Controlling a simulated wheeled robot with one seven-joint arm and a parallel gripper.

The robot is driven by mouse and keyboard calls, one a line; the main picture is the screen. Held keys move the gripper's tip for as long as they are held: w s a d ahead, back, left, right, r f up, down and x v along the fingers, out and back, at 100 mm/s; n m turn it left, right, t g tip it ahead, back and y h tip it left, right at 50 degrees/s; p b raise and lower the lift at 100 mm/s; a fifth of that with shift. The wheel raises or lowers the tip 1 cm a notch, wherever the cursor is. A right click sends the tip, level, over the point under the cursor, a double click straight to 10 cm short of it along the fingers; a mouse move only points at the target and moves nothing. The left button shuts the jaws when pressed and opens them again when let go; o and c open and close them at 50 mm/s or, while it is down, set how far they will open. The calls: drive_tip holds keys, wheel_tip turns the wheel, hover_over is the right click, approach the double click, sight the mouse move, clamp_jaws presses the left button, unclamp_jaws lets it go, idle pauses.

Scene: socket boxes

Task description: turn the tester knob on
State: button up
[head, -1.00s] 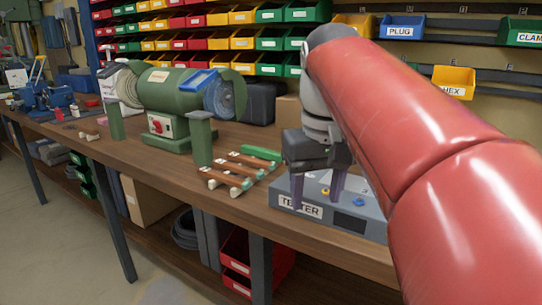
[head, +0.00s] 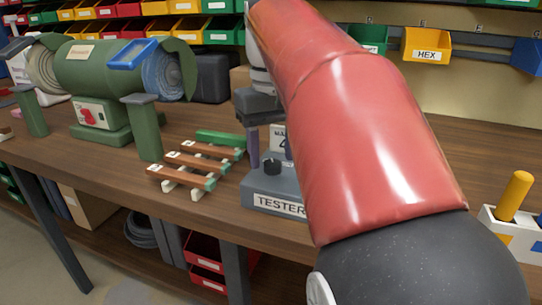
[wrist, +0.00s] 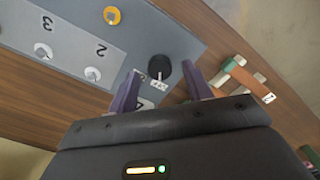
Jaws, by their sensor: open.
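The grey tester box (head: 262,198), labelled TESTER, sits on the bench, its right part hidden behind my red arm. Its black knob (head: 272,167) stands on top near the left end. My gripper (head: 265,150) is open and empty, fingers pointing down, just behind and above the knob. In the wrist view the knob (wrist: 160,68) appears between and slightly beyond the two purple fingertips of my gripper (wrist: 162,85), with clear gaps at both sides. Whether the fingers reach down to knob height I cannot tell. A white mark shows beside the knob.
The tester panel also bears a yellow ring (wrist: 112,15) and numbered sockets (wrist: 92,73). Brown strips with white and green ends (head: 185,168) lie left of the tester. A green bench grinder (head: 110,75) stands farther left. A white block with a yellow peg (head: 514,196) is at right.

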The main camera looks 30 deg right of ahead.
drive_tip(key=shift+f, duration=0.65)
drive_tip(key=c, duration=1)
